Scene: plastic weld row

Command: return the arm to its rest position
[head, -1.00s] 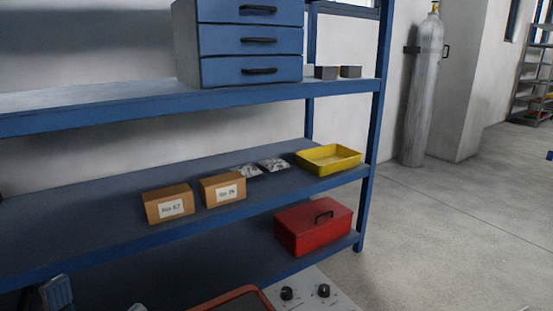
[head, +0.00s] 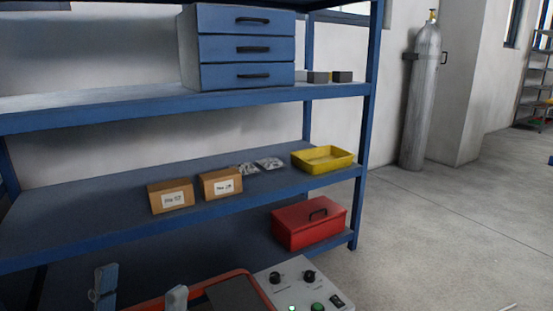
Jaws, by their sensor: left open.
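My left gripper (head: 140,294) shows at the bottom left of the head view. Only its two blue-grey fingertips are in the picture, apart from each other, with nothing seen between them. They are in front of the shelf's lower part, close to the left edge of an orange-rimmed machine. The rest of the left arm is below the picture. My right gripper and arm are not in view.
A blue shelf rack (head: 120,215) spans the left, holding two cardboard boxes (head: 220,183), a yellow tray (head: 339,166), a red toolbox (head: 309,222) and a drawer unit (head: 245,48). A control panel (head: 300,285) stands at bottom centre. A gas cylinder (head: 421,100) and open floor are right.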

